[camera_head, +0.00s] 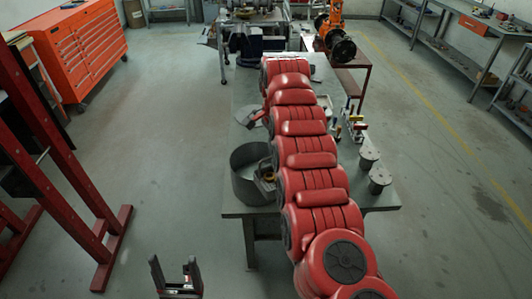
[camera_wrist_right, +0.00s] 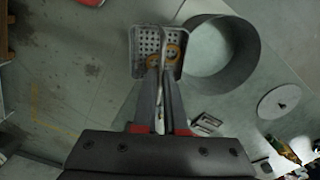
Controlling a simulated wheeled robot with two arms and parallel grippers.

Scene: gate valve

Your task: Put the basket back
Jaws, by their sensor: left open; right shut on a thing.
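In the right wrist view, a small perforated metal basket (camera_wrist_right: 149,42) with orange-brown ring-shaped parts in it hangs by its thin handle from my right gripper (camera_wrist_right: 160,78), which is shut on the handle. A wide grey round tub (camera_wrist_right: 239,72) stands right beside the basket there. In the head view the basket (camera_head: 263,187) shows at the tub's (camera_head: 243,186) right side, partly hidden by my red right arm. I cannot tell if the basket touches the tub. My left gripper (camera_head: 177,276) is open and empty, low in front of the table.
Floor between frame and table is clear.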

